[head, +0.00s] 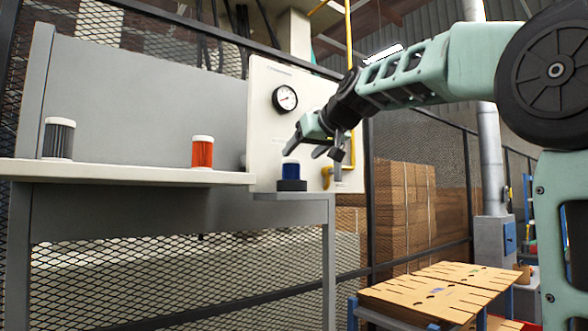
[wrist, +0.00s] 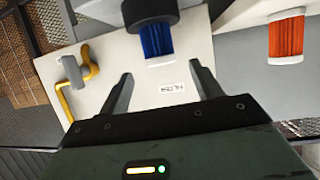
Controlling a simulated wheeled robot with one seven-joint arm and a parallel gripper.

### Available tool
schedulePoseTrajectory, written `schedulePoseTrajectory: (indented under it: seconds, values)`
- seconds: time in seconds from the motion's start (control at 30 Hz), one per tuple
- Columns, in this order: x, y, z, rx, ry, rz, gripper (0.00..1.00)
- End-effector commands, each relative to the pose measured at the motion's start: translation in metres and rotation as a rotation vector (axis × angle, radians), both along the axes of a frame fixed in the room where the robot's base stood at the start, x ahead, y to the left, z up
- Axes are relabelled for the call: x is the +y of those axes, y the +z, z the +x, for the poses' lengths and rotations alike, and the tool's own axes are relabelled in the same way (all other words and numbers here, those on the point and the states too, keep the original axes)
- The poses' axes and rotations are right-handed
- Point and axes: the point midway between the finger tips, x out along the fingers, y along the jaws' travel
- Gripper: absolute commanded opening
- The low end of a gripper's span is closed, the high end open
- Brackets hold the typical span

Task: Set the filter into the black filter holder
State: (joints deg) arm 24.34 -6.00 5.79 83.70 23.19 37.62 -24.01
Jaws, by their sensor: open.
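A blue filter (head: 291,173) with a white cap stands upright in the black filter holder (head: 292,186) on a small grey ledge. In the wrist view the blue filter (wrist: 156,40) and the black holder (wrist: 149,10) appear upside down, beyond the fingertips. My gripper (head: 306,150) is open and empty, just above and to the right of the blue filter in the head view. In the wrist view both fingers of my gripper (wrist: 160,75) are spread apart, with nothing between them. How deep the filter sits in the holder is hard to tell.
An orange filter (head: 202,151) and a grey filter (head: 59,138) stand on the white shelf (head: 130,172) to the left. A white panel (head: 262,95) with a gauge (head: 285,98) and a yellow pipe (head: 328,173) rises behind the ledge. A table with slotted boards (head: 440,290) stands lower right.

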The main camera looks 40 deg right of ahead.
Motion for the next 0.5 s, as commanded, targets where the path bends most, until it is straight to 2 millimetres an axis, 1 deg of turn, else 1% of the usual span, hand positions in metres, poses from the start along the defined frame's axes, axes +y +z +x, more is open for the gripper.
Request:
schedulePoseTrajectory:
  seconds: [0.03,0.2,0.33,0.5]
  values:
    - [0.001,0.002,-0.009,-0.003,0.000,-0.001,0.65]
    - [0.002,0.011,-0.028,-0.002,0.000,0.000,0.65]
    - [0.002,0.014,-0.033,0.000,0.001,0.001,0.65]
    - [0.002,0.015,-0.034,0.000,0.001,0.001,0.65]
